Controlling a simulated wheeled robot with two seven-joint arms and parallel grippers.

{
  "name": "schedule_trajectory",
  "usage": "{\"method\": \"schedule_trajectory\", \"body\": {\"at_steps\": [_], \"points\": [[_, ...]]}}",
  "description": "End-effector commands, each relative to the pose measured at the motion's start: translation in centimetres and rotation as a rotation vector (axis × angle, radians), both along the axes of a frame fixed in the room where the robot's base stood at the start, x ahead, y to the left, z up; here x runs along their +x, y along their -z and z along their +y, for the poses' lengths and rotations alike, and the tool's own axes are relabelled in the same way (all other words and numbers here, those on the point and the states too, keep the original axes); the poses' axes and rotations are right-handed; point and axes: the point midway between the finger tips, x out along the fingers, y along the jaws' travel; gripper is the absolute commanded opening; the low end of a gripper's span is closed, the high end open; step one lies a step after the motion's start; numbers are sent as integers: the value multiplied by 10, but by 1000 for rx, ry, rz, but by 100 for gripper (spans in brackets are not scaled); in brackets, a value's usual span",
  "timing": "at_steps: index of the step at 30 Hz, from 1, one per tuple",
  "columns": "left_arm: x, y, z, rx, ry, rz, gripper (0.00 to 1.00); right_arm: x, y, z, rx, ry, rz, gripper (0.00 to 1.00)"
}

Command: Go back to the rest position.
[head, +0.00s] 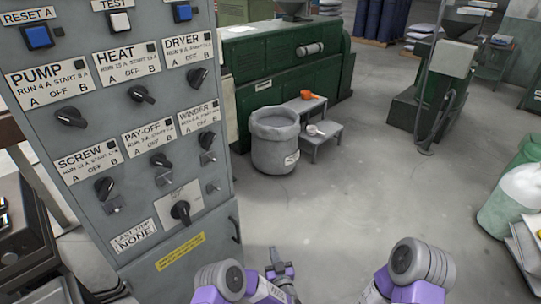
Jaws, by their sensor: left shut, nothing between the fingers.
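My left gripper (276,264) shows at the bottom middle of the head view, shut and empty, low over the grey floor. It is apart from the control cabinet (222,219) on the left. My right arm shows at the bottom right, but its gripper is out of the picture. The cabinet carries black rotary knobs labelled PUMP, HEAT, DRYER, SCREW, PAY-OFF and WINDER, with blue and white buttons above. A larger black knob (181,211) sits lower down. No copper spool can be made out.
A grey bin (276,150) stands by a small grey step (322,137) before a green machine (262,93). Another green machine (405,110) stands further back. A green sack (508,200) stands at the right edge. The floor in the middle is clear.

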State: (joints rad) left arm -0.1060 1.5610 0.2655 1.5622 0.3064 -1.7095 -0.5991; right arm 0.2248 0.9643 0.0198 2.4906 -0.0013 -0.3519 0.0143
Motion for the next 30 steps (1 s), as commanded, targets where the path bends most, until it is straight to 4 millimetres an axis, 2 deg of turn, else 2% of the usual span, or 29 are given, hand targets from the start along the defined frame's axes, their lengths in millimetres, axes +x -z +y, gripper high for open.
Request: {"method": "schedule_trajectory", "body": {"at_steps": [4,7,11,14,17,18,21,24,27,30], "points": [[0,3,3,-19,32,35,0,0,-2,0,0,0,0,67],[-3,12,8,-68,109,134,0,0,-6,0,0,0,0,67],[-30,35,23,-178,241,372,0,0,-13,0,0,0,0,67],[-71,53,40,-277,311,597,0,0,-19,0,0,0,0,67],[-129,64,59,-378,346,837,0,0,-24,0,0,0,0,67],[-155,67,67,-418,348,935,0,0,-27,0,0,0,0,67],[-220,64,83,-513,337,1155,0,0,-31,0,0,0,0,67],[-270,57,94,-581,314,1316,0,0,-33,0,0,0,0,67],[-302,50,99,-623,296,1417,0,0,-35,0,0,0,0,67],[-318,46,102,-645,284,1467,0,0,-35,0,0,0,0,67]]}}
